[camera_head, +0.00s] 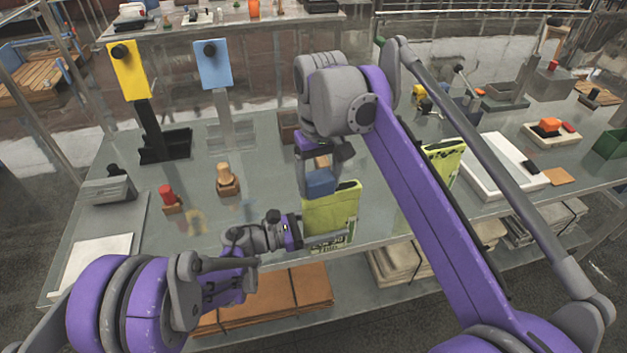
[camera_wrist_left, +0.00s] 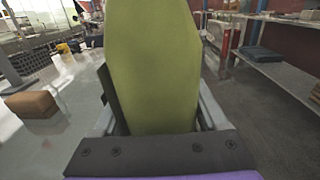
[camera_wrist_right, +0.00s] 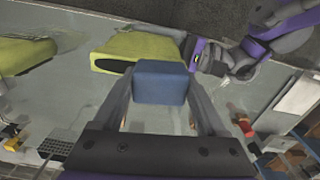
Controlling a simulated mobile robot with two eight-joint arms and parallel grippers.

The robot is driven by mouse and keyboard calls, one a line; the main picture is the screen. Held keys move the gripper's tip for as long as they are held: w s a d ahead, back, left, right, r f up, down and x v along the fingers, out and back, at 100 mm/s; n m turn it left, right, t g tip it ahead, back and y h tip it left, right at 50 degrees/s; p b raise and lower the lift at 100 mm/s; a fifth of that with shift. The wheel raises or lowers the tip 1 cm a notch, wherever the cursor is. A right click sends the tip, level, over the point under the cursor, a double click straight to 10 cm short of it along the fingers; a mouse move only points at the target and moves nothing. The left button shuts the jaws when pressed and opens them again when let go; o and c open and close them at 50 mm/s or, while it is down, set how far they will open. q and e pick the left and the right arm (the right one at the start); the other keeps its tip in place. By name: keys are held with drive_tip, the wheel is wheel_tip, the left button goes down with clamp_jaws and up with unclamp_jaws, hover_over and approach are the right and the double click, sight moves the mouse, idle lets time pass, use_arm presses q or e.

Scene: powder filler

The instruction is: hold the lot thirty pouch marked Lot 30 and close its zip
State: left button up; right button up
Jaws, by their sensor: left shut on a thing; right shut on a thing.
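A yellow-green pouch (camera_head: 335,205) stands at the front edge of the table, with a label along its lower edge that looks upside down and seems to read Lot 30. My left gripper (camera_head: 294,232) is shut on its left side; in the left wrist view the pouch (camera_wrist_left: 155,65) fills the space between the fingers. My right gripper (camera_head: 320,174) points down, shut on a blue block (camera_head: 320,183) at the pouch's top left corner. In the right wrist view the block (camera_wrist_right: 160,82) is between the fingers, beside the pouch's dark mouth (camera_wrist_right: 112,66). Whether block and pouch touch is unclear.
A second yellow-green pouch (camera_head: 444,160) stands to the right, partly behind my right arm. A white tray (camera_head: 487,172) lies farther right. A red-topped stamp (camera_head: 169,198) and a wooden-knobbed stamp (camera_head: 226,180) stand to the left. Brown boards (camera_head: 270,298) lie on the lower shelf.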

sight(342, 187)
drive_tip(key=shift+w+d, duration=0.1)
drive_tip(key=shift+d, duration=0.2)
drive_tip(key=shift+w+d, duration=0.1)
drive_tip(key=shift+d, duration=0.1)
drive_tip(key=shift+w+d, duration=0.3)
drive_tip(key=shift+d, duration=0.5)
drive_tip(key=shift+d, duration=0.1)
drive_tip(key=shift+w+d, duration=0.2)
drive_tip(key=shift+d, duration=0.3)
drive_tip(key=shift+w+d, duration=0.2)
drive_tip(key=shift+d, duration=0.3)
drive_tip(key=shift+d+f, duration=0.1)
drive_tip(key=shift+d, duration=0.05)
drive_tip(key=shift+w+d, duration=0.2)
drive_tip(key=shift+d, duration=0.25)
drive_tip(key=shift+w+d, duration=0.2)
drive_tip(key=shift+d, duration=0.25)
drive_tip(key=shift+a, duration=0.15)
drive_tip(key=shift+s+a, duration=0.25)
drive_tip(key=shift+a, duration=0.25)
drive_tip(key=shift+s+a, duration=0.2)
drive_tip(key=shift+a, duration=0.25)
